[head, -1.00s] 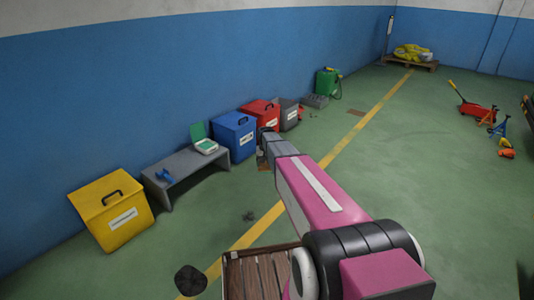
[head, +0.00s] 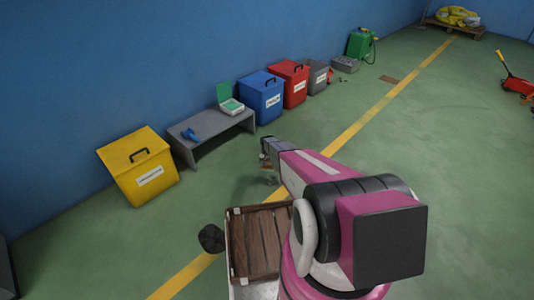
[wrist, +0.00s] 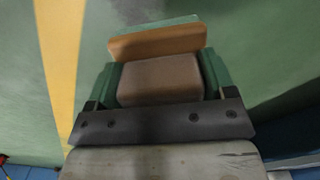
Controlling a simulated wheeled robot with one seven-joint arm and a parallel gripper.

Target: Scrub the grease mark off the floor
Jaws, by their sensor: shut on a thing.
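My gripper (wrist: 158,85) is shut on a brown block (wrist: 160,78) between its green fingers. The block looks like a scrubbing pad, with a tan strip (wrist: 157,42) beyond it. In the head view my gripper (head: 267,163) is low over the green floor, small and partly hidden by my arm. A small grey smudge (head: 271,181) shows just below the gripper. I cannot tell for sure which is the grease mark, or whether the block touches the floor.
A yellow box (head: 138,170), grey bench (head: 213,136), blue box (head: 261,98), red box (head: 290,84) and grey box (head: 317,77) line the blue wall. A green can (head: 362,44) stands farther back. The floor right of the yellow line (head: 375,110) is largely clear.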

